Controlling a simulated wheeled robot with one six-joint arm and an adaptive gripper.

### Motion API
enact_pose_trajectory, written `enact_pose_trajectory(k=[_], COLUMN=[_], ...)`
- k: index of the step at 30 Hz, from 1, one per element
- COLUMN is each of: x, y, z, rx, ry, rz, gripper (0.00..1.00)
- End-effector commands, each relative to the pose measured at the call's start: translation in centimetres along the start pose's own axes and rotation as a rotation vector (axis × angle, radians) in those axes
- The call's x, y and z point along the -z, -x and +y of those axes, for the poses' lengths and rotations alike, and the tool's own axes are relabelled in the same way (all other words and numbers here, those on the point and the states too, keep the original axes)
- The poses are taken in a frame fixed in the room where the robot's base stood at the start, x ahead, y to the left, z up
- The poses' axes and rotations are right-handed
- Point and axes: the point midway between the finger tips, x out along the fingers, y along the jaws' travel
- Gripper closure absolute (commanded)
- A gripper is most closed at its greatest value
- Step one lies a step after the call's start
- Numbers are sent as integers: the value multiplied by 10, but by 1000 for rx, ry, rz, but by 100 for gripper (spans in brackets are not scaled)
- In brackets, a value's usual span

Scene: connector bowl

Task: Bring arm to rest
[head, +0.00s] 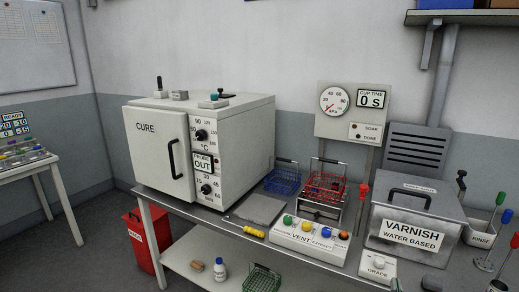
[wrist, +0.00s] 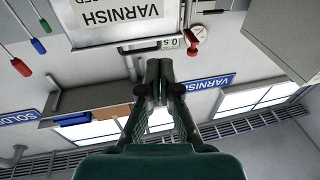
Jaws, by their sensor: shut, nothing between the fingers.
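My gripper (wrist: 160,68) shows in the wrist view, with its two dark fingers together and nothing between them. It is clear of any surface there, and the wrist picture is upside down. Behind the fingers are the wall, windows and a shelf. The varnish tank (wrist: 120,15) shows at the top of the wrist view, apart from the fingers.
In the head view, a cure oven (head: 158,150), a vent panel (head: 310,240), a red basket (head: 324,187), a blue basket (head: 283,181) and the varnish tank (head: 415,215) stand on the bench (head: 180,204). A red bin (head: 145,245) stands on the floor at left.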

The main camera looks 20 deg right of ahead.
Motion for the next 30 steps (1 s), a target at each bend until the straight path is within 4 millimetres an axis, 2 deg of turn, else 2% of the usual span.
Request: enact_pose_trajectory(k=[1, 6, 15, 22, 30], x=[-12, -36, -55, -50, -26], y=[23, 92, 215, 304, 395], z=[-16, -55, -97, -108, -102], rx=[29, 113, 262, 376, 508], ry=[-4, -11, -15, -8, 9], rz=[-21, -72, -161, -228, -304], gripper=[100, 100, 100, 100, 100])
